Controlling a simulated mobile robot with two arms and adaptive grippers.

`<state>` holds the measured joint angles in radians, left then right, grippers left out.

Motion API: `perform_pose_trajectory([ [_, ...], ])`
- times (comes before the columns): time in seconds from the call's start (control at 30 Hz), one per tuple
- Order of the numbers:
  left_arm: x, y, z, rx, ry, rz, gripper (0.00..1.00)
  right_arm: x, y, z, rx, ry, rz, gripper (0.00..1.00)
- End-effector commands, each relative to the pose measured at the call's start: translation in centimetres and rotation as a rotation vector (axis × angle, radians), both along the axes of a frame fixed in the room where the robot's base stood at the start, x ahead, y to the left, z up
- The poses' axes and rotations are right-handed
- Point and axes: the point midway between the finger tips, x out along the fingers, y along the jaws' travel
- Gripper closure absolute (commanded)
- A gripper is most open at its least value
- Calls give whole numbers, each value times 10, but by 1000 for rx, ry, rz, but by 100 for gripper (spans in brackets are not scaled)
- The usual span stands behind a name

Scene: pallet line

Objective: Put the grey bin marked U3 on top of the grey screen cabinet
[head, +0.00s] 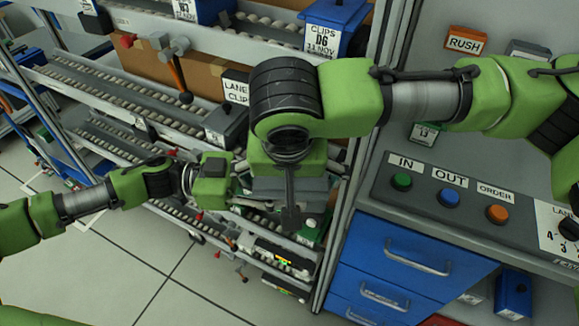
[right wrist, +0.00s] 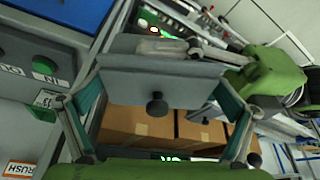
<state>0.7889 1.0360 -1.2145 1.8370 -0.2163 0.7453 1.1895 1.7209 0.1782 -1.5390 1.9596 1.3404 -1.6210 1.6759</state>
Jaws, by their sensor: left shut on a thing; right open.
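My left gripper (head: 240,186) comes in from the left and is shut on a grey thing (head: 292,190), which looks like the grey bin. No U3 mark is readable on it. My right gripper (head: 288,178) hangs over the same grey thing and hides much of it. In the right wrist view a flat grey piece with a dark knob (right wrist: 160,72) lies between the spread fingers of that open gripper. I cannot tell whether they touch it. I cannot make out the grey screen cabinet for certain.
Roller racks (head: 115,85) with labelled blue bins (head: 335,22) fill the back. At right stands a grey control panel (head: 470,205) with buttons, above blue drawers (head: 400,262). A unit with lit digits (head: 285,257) is low in the middle. Tiled floor (head: 150,270) is clear at lower left.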

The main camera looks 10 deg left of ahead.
Motion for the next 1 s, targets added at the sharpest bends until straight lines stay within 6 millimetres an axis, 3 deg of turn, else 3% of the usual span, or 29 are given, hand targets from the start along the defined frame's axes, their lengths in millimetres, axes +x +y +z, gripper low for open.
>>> perform_pose_trajectory([
  [0.2, 0, 0, 2, -4, -2, -1, 95, 8, 0, -18, 0, 1, -1, 0],
  [0.53, 0, 0, 2, -4, -2, -1, 95, 9, 1, -21, 0, 0, 0, 0],
  [0.73, 0, -1, 3, -5, -2, -2, 95, 8, 1, -21, 2, 1, 1, 50],
  [0.77, 0, -1, 3, -5, -2, -2, 50, 9, 2, -19, 3, -2, 1, 50],
  [0.8, 0, -1, 3, -5, -2, -2, 39, 9, 2, -19, 4, -2, 2, 50],
  [0.83, 0, -1, 3, -5, -2, -2, 35, 9, 2, -19, 4, -2, 2, 50],
  [1.0, 0, 0, 1, -2, -1, -1, 35, 9, 2, -19, 3, -2, 1, 50],
])
